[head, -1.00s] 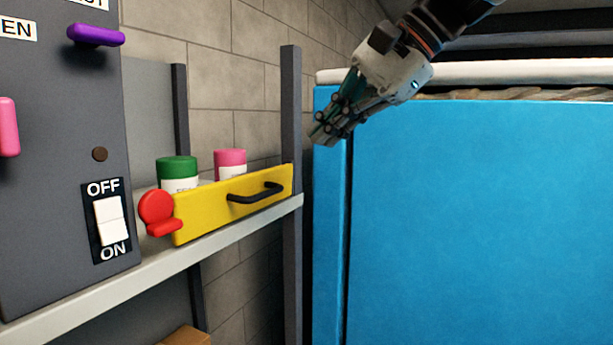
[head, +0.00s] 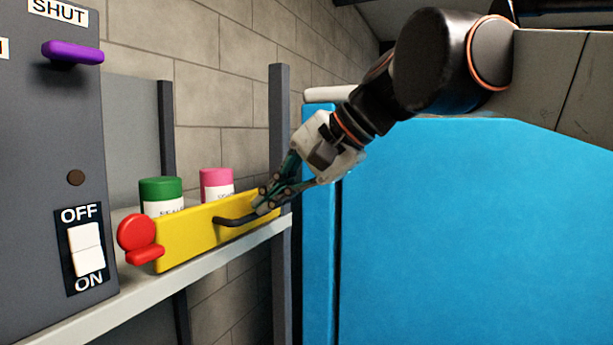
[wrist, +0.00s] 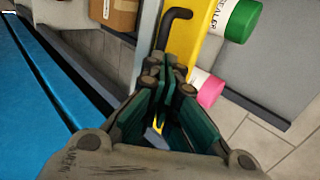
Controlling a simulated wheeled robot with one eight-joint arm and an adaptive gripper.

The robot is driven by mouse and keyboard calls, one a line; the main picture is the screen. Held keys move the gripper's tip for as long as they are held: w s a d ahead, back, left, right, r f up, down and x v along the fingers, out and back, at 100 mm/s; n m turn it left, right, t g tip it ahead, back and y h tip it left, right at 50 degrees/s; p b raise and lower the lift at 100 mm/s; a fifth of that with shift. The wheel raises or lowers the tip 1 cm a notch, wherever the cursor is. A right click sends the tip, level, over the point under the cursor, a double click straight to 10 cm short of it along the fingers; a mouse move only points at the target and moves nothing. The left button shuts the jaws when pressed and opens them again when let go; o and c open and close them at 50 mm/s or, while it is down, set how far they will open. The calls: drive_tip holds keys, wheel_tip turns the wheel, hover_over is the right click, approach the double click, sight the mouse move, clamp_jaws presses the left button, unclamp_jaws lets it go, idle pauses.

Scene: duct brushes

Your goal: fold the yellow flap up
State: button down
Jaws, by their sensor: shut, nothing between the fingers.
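The yellow flap (head: 187,243) stands upright along the front of the grey shelf, with a black bar handle (head: 236,220) on its face. A red round piece with a red tab (head: 137,238) sits at its left end. My gripper (head: 264,203) is at the flap's right end, close to the handle's right end, with its fingers shut and empty. In the wrist view, the fingertips (wrist: 163,78) are together beside the yellow flap (wrist: 189,42) and just below the handle (wrist: 172,24). I cannot tell whether they touch the flap.
A green-lidded jar (head: 161,194) and a pink-lidded jar (head: 216,184) stand behind the flap on the shelf (head: 120,302). A dark post (head: 279,110) rises at the shelf's right end. A large blue box (head: 450,230) fills the right. A grey panel with an OFF/ON switch (head: 86,248) is at left.

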sight(240, 198)
drive_tip(key=shift+w+a+r, duration=0.15)
drive_tip(key=shift+w+a, duration=0.2)
drive_tip(key=shift+a, duration=0.4)
drive_tip(key=shift+w+a+r, duration=0.1)
drive_tip(key=shift+w+a, duration=0.2)
drive_tip(key=shift+a, duration=0.45)
drive_tip(key=shift+w+a+r+p, duration=0.2)
drive_tip(key=shift+a+r+p, duration=0.05)
drive_tip(key=shift+a+p, duration=0.4)
drive_tip(key=shift+d, duration=0.1)
